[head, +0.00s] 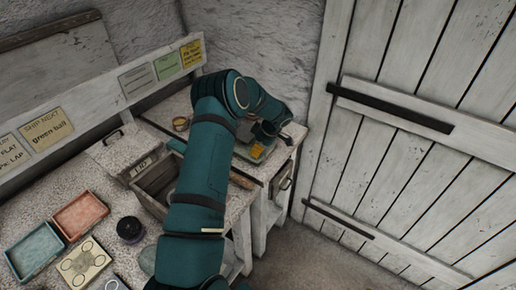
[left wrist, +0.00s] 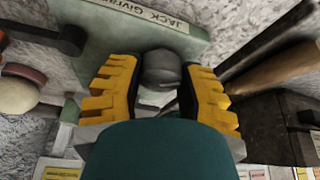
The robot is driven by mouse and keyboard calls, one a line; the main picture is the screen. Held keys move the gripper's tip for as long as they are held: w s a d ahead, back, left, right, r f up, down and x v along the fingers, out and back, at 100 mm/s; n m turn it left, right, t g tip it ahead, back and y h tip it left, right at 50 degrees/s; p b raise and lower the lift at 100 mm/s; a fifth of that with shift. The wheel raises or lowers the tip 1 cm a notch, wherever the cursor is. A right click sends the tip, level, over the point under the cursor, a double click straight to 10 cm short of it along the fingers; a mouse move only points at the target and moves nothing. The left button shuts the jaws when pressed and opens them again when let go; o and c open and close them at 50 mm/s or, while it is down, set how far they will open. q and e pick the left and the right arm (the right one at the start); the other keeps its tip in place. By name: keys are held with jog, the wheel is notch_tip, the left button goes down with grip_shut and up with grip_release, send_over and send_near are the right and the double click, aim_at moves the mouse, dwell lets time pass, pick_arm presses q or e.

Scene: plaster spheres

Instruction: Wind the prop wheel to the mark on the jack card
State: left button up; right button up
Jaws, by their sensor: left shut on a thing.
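My left gripper (head: 262,148) is at the far end of the bench, over a green block (head: 244,155). In the left wrist view, the yellow fingers of my left gripper (left wrist: 160,85) are shut on a grey rounded knob, probably the prop wheel (left wrist: 162,66). The wheel's own marks do not show. Cards stand on the rail, including a green card (head: 166,66) and a yellow card (head: 191,54); I cannot tell which is the jack card. My right gripper is not in view.
An open wooden box (head: 152,192) stands near my left arm. A red tray (head: 80,215), a blue tray (head: 35,251) and a dark round pot (head: 130,229) are at the left. A plank door (head: 410,140) is at the right, with open floor before it.

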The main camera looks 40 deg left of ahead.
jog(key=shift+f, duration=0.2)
pick_arm(q)
jog(key=shift+f+m+b, duration=0.1)
jog(key=shift+m+b, duration=0.3)
jog(key=shift+b, duration=0.3)
jog(key=m+t+b, duration=0.1)
jog(key=m+b, duration=0.1)
jog(key=b, duration=0.1)
jog(key=m+t+b, duration=0.1)
jog(key=m+b, duration=0.2)
jog(key=shift+s+a+f+m+t, duration=0.1)
jog(key=shift+m+t, duration=0.2)
jog(key=shift+m+b, duration=0.5)
jog(key=shift+b, duration=0.1)
jog(key=shift+m+t+b, duration=0.35)
jog(key=shift+m+t, duration=0.05)
jog(key=shift+m, duration=0.3)
jog(key=shift+r+m+t+h+b, duration=0.2)
jog(key=shift+m+t+h+b, duration=0.15)
jog(key=shift+m, duration=0.65)
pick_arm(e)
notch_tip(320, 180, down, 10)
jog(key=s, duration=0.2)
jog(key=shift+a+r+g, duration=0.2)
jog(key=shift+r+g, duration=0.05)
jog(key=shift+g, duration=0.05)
